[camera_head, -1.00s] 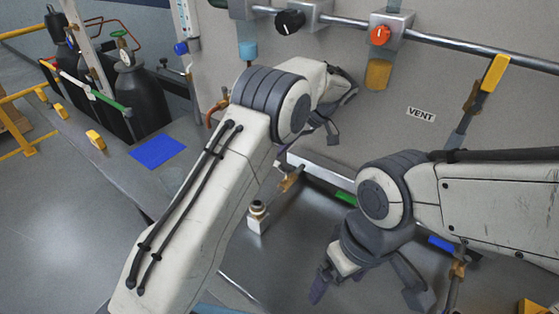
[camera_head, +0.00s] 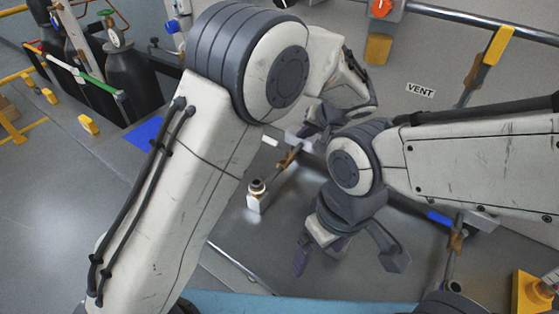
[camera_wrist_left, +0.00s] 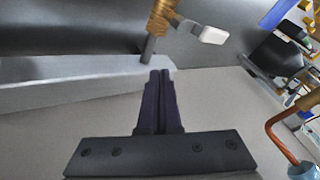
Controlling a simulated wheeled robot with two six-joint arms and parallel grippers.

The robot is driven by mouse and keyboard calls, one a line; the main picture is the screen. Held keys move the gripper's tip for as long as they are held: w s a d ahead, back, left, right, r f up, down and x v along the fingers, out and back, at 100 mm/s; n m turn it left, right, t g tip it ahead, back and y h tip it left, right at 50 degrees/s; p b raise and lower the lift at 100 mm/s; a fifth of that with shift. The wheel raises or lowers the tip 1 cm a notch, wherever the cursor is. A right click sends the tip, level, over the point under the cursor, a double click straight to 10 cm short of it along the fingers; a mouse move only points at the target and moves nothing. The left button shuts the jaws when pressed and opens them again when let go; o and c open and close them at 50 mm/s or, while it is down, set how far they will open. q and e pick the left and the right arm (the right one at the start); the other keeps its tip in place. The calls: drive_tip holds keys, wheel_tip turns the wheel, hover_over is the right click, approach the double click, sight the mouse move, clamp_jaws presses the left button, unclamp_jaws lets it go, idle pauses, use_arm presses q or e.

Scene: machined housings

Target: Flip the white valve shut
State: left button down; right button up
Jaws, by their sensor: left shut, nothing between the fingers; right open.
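The white valve has a brass body (camera_head: 289,157) on a grey pipe and a short white handle (camera_head: 270,141), low by the wall in the head view. In the left wrist view the brass body (camera_wrist_left: 162,16) is at the top, with the white handle (camera_wrist_left: 211,34) sticking out to the right. My left gripper (camera_head: 312,130) is shut and empty, close to this valve. Its fingertips (camera_wrist_left: 160,73) show below the handle and left of it, apart from it. My right gripper (camera_head: 348,258) is open and empty, lower right of the valve.
A blue-handled valve (camera_head: 438,217) lies at right, and a yellow handle (camera_head: 497,45) and orange knob (camera_head: 380,8) are on the wall. A small capped fitting (camera_head: 256,194) stands on the grey surface. A copper pipe (camera_wrist_left: 285,125) is at right in the left wrist view.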

use_arm(q)
drive_tip(key=s+d+r+m+t+h+b, duration=0.1)
drive_tip(key=s+d+r+m+h, duration=0.15)
drive_tip(key=s+d+r, duration=0.55)
drive_tip(key=s+a+r+m+g+p, duration=0.1)
drive_tip(key=s+a+r+g+p, duration=0.1)
drive_tip(key=s+a+p, duration=0.3)
drive_tip(key=s+a+r+m+g+h+p, duration=0.1)
drive_tip(key=s+a+r+g+p, duration=0.2)
drive_tip(key=s+a, duration=0.4)
drive_tip(key=s+r+p, duration=0.1)
drive_tip(key=s, duration=0.5)
drive_tip(key=shift+s+a+r+m+p, duration=0.15)
drive_tip(key=shift+s+r+m+p, duration=0.15)
drive_tip(key=shift+m+p, duration=0.1)
drive_tip(key=shift+h, duration=0.25)
drive_tip(key=s+a+f+g+h, duration=0.1)
drive_tip(key=s+a, duration=0.1)
drive_tip(key=s, duration=0.5)
drive_tip(key=shift+s+a+f+m+g+h, duration=0.25)
drive_tip(key=shift+a+f+m+g+h, duration=0.05)
drive_tip(key=shift+f+m+g, duration=0.1)
